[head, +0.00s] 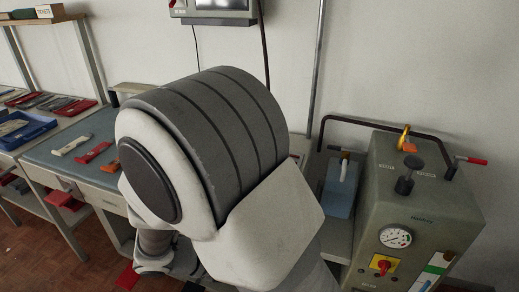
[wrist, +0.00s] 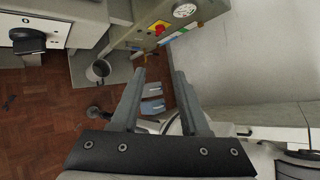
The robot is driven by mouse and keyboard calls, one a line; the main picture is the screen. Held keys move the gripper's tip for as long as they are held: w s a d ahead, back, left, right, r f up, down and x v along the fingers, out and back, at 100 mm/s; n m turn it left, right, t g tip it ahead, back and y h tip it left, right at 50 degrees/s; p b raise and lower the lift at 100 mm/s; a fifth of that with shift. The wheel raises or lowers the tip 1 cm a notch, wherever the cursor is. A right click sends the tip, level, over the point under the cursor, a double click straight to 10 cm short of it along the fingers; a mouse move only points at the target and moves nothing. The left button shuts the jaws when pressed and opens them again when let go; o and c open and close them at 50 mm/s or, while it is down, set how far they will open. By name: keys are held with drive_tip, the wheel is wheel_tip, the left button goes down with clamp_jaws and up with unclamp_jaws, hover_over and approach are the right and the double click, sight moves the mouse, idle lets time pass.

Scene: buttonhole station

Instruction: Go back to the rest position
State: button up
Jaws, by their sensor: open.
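My gripper (wrist: 159,72) is in the wrist view, with its two fingers apart and nothing between them. It points past the lower side of a grey machine, with floor and wall beyond the fingertips. In the head view my own arm fills the middle and hides my gripper and part of the work table. The grey machine (head: 425,190) with a round gauge (head: 396,237) stands to the right of my arm. Its gauge also shows at the top of the wrist view (wrist: 185,10).
A blue-topped table (head: 66,142) at left holds several small coloured pieces, including a red one (head: 92,153). A blue tray (head: 22,130) lies farther left. A blue block (head: 341,188) stands between my arm and the machine.

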drive_tip(key=s+d+r+m+y, duration=0.2)
drive_tip(key=r+m, duration=0.4)
drive_tip(key=m, duration=0.4)
drive_tip(key=s+d+r+m+t+y+p, duration=0.1)
drive_tip(key=s+d+r+m+y, duration=0.2)
drive_tip(key=m, duration=0.8)
drive_tip(key=s+d+r+m+y, duration=0.2)
drive_tip(key=d+r+m+y, duration=0.3)
drive_tip(key=d+r+m, duration=0.4)
drive_tip(key=shift+s+r+m+t+y, duration=0.2)
drive_tip(key=shift+r+m+t+y, duration=0.2)
drive_tip(key=shift+r+m, duration=0.45)
drive_tip(key=shift+a, duration=0.15)
